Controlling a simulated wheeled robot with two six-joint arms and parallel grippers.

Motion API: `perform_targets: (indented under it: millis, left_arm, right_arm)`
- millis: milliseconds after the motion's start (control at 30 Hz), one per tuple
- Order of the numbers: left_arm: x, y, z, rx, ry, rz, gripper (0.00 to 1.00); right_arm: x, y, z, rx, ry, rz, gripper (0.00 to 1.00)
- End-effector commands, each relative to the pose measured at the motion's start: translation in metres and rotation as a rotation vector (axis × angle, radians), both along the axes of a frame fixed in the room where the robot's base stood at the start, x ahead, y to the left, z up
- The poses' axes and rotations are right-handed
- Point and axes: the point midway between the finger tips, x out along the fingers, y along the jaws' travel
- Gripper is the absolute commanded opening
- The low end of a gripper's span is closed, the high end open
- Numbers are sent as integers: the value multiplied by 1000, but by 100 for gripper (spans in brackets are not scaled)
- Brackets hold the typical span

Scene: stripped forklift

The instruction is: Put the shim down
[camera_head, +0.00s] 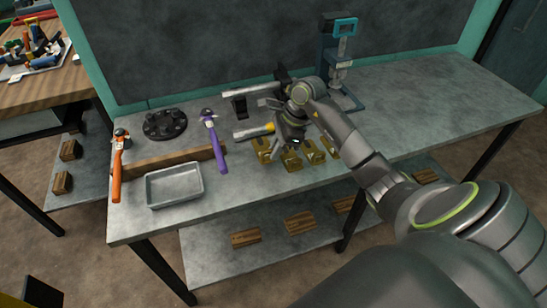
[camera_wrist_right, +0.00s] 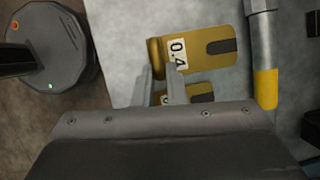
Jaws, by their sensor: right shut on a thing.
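My right gripper (camera_head: 288,142) is low over the front middle of the grey workbench, among several brass-coloured shims. It is shut on a shim (camera_wrist_right: 200,96), which shows between and beside the fingers in the right wrist view; the gripper body hides much of it. Another slotted shim (camera_wrist_right: 212,50), labelled 0.4, lies just beyond the fingertips. In the head view, shims stand at the left (camera_head: 262,150) and right (camera_head: 314,151) of the gripper. I cannot tell whether the held shim touches the bench (camera_head: 420,115). My left gripper is not in view.
A grey tray (camera_head: 174,186), an orange hammer (camera_head: 117,170), a purple hammer (camera_head: 215,142) and a dark round holder (camera_head: 165,124) are at the left. A yellow-ended cylinder (camera_head: 252,132) lies close to the gripper. A teal stand (camera_head: 327,65) is behind. The bench's right side is clear.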

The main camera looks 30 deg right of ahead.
Motion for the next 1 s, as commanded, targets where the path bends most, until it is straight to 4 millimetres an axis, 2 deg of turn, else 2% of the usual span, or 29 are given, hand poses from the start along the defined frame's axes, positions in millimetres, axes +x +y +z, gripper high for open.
perform_targets:
  millis: [300,667,700,833,1000]
  left_arm:
    - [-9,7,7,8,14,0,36]
    - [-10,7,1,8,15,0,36]
    - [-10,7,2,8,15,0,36]
    - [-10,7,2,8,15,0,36]
    - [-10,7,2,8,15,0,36]
  right_arm:
    - [-1,1,-36,1,3,0,0]
    - [0,0,-42,0,0,1,0]
    - [0,0,-41,-1,0,0,14]
    - [0,0,-40,-1,1,0,31]
    - [0,0,-40,-1,1,0,33]
